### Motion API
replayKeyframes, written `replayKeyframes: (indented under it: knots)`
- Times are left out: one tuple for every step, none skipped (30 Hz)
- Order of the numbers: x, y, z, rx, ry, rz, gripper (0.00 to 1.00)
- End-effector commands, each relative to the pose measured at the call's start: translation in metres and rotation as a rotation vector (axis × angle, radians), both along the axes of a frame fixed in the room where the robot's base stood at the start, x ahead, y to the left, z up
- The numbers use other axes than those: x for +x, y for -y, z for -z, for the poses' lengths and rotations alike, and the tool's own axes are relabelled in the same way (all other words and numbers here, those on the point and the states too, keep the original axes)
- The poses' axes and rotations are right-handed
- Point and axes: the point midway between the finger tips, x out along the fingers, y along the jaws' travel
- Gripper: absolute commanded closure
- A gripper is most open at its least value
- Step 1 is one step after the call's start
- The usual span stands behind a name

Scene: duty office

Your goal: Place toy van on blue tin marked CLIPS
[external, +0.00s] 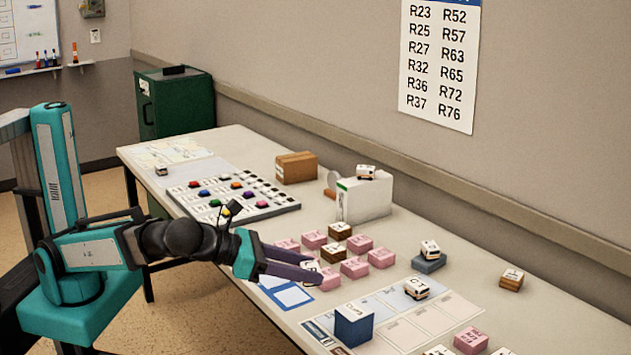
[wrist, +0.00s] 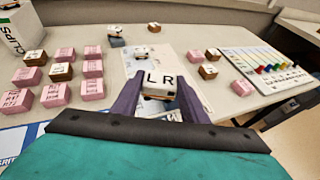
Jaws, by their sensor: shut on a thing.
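My gripper (external: 318,271) is shut on a small white toy van with a brown lower part. In the wrist view the van (wrist: 160,78) sits between the two purple fingers (wrist: 157,100), its top lettered LR. In the external view it is mostly hidden at the fingers, beside the pink blocks. A blue tin (external: 354,328) with a lettered white top stands at the table's front edge, right of and nearer than the fingers. Its lettering is too small to read surely. Its top looks clear.
Another van (external: 417,288) lies on a paper sheet, and one stands on a grey-blue block (external: 428,263). More blocks (external: 470,340) lie right.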

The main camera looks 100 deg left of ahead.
Motion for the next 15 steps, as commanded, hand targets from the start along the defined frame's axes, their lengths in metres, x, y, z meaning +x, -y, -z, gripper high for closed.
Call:
replayKeyframes:
  knots:
    - [0.0006, -0.0003, -0.0040, 0.002, -0.001, -0.001, 0.82]
    - [0.0011, -0.0003, -0.0042, 0.002, -0.001, -0.001, 0.82]
    - [0.0018, -0.0001, -0.0043, 0.002, 0.000, -0.002, 0.82]
    - [0.0024, 0.0000, -0.0041, 0.002, 0.000, -0.002, 0.82]
    - [0.0030, 0.0000, -0.0040, 0.002, 0.000, -0.002, 0.82]
    - [0.0036, 0.0002, -0.0040, 0.002, 0.000, -0.002, 0.82]
    - [0.0041, 0.0003, -0.0041, 0.002, 0.001, -0.003, 0.82]
    - [0.0045, 0.0005, -0.0042, 0.002, 0.001, -0.003, 0.82]
    - [0.0051, 0.0004, -0.0041, 0.002, 0.001, -0.004, 0.82]
    - [0.0056, 0.0005, -0.0039, 0.002, 0.001, -0.004, 0.82]
    - [0.0060, 0.0006, -0.0037, 0.003, 0.000, -0.003, 0.82]
    - [0.0065, 0.0006, -0.0036, 0.003, 0.000, -0.004, 0.82]
    - [0.0069, 0.0007, -0.0038, 0.003, 0.001, -0.005, 0.82]
    - [0.0072, 0.0007, -0.0040, 0.003, 0.001, -0.005, 0.82]
    - [0.0079, 0.0008, -0.0041, 0.003, 0.002, -0.005, 0.82]
